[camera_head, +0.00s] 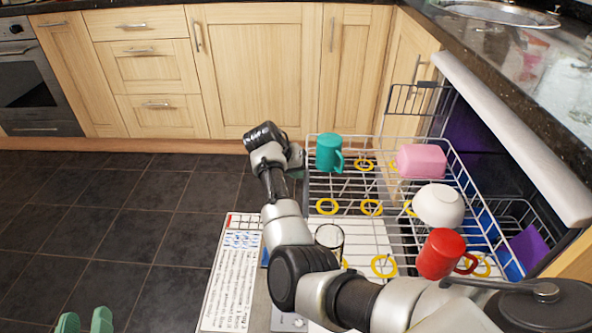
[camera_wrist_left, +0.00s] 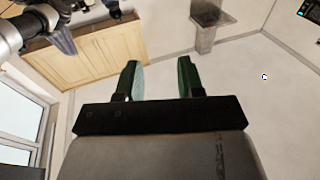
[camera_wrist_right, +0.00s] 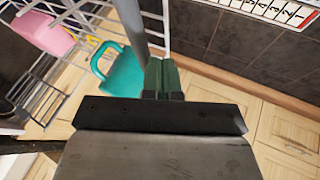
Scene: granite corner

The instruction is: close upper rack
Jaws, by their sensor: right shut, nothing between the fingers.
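The upper rack (camera_head: 350,189) is a white wire rack, pulled out of the dishwasher at the right of the head view. It holds a teal mug (camera_head: 328,153), a pink mug (camera_head: 421,161), a white bowl (camera_head: 438,205), a red mug (camera_head: 441,254) and a clear glass (camera_head: 329,237). My right gripper (camera_head: 296,170) is shut and empty beside the rack's left edge, near the teal mug. In the right wrist view its fingertips (camera_wrist_right: 160,72) lie close to a rack bar; contact is unclear. My left gripper (camera_head: 85,321) is open and empty, low at left, away from the rack.
The dishwasher stands under a dark granite counter (camera_head: 500,35) with a sink. A dishwasher door (camera_head: 232,275) with a printed label lies open below the rack. Wooden cabinets (camera_head: 260,70) line the back. Dark tiled floor (camera_head: 120,220) is clear at left.

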